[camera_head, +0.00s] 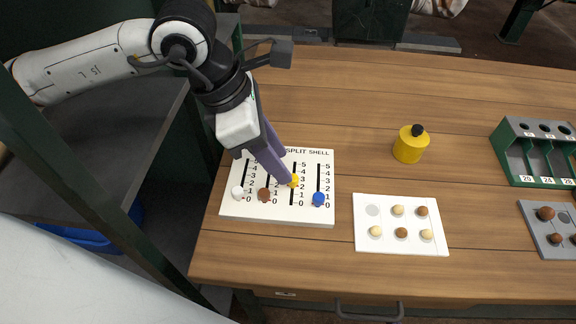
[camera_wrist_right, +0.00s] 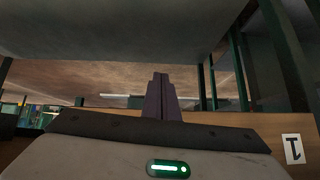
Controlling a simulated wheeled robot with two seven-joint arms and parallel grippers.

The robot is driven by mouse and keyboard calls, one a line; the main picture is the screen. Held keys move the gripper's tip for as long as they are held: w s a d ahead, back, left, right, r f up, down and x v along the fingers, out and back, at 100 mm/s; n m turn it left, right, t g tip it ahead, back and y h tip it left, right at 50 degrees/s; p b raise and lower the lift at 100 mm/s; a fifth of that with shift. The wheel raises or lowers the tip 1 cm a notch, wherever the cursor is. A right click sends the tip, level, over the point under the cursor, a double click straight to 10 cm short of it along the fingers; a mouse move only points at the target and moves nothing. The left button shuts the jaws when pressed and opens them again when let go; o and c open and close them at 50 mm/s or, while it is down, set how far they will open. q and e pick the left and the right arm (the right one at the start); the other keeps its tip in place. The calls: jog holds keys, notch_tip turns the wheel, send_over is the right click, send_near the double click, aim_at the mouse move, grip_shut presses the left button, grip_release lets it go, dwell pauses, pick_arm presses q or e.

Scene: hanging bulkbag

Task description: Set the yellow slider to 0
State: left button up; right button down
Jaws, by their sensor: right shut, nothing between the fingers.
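The white slider board (camera_head: 275,215) lies on the table with several vertical numbered slots. The yellow slider (camera_head: 294,181) stands partway up its slot, around the marks 2 to 3. The white slider (camera_head: 238,192), the brown slider (camera_head: 264,194) and the blue slider (camera_head: 318,199) stand low in their slots, near 0. My left gripper (camera_head: 286,182) reaches down over the board with its fingertips at the yellow slider. I cannot tell whether its fingers are closed on it. My right gripper (camera_wrist_right: 160,78) shows in the right wrist view, shut and empty, away from the board.
A white tray (camera_head: 400,244) with several small balls lies right of the board. A yellow canister (camera_head: 409,144) with a black knob stands behind it. A green rack (camera_head: 540,177) and a grey tray (camera_head: 538,239) are at the right. The table's back middle is clear.

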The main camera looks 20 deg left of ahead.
pick_arm(q)
jog(key=shift+x, duration=2.2)
grip_shut()
